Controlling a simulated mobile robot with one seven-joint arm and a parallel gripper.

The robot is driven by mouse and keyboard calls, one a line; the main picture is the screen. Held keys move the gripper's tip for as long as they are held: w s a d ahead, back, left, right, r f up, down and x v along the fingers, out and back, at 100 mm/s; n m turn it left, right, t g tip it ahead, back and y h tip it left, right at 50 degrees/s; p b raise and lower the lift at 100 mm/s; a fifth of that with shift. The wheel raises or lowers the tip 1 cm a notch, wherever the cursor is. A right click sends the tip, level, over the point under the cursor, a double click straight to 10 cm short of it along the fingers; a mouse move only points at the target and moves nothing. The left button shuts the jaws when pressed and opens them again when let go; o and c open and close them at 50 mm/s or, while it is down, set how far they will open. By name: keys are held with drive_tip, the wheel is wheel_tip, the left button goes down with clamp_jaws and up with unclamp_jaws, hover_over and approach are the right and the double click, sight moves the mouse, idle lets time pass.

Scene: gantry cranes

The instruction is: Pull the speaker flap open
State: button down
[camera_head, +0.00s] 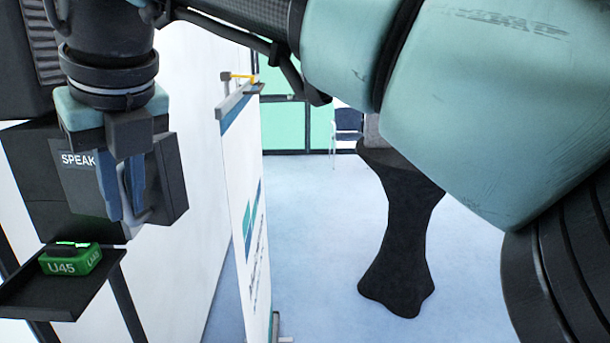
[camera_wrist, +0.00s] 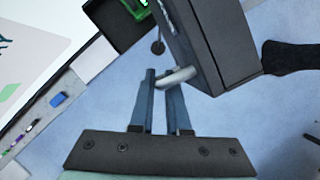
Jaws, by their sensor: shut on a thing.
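The dark speaker box (camera_head: 45,190) stands at the left in the head view, with a label starting "SPEAK" partly hidden by my gripper. A dark panel that looks like its flap (camera_head: 172,180) faces right, behind my fingers. In the wrist view the box (camera_wrist: 235,35) is at the upper right, with a seam near its front panel (camera_wrist: 190,45). A pale bar handle (camera_wrist: 178,77) sticks out from that panel. My gripper (camera_head: 124,215) points down, its blue fingers shut on the handle; the fingertips also show in the wrist view (camera_wrist: 161,78). I cannot tell how far the flap stands open.
A green box marked U45 (camera_head: 72,262) sits on a dark tray (camera_head: 45,300) below the speaker box. A dark pedestal (camera_head: 400,230) and a chair (camera_head: 347,124) stand farther off. Pale floor lies open between banner and pedestal.

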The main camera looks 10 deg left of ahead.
drive_tip(key=shift+w, duration=0.1)
drive_tip(key=c, duration=0.9)
unclamp_jaws()
drive_tip(key=shift+w+a+f, duration=0.1)
drive_tip(key=p+v, duration=0.4)
drive_tip(key=v, duration=0.3)
drive_tip(key=shift+r+p, duration=0.25)
drive_tip(key=shift+p, duration=0.1)
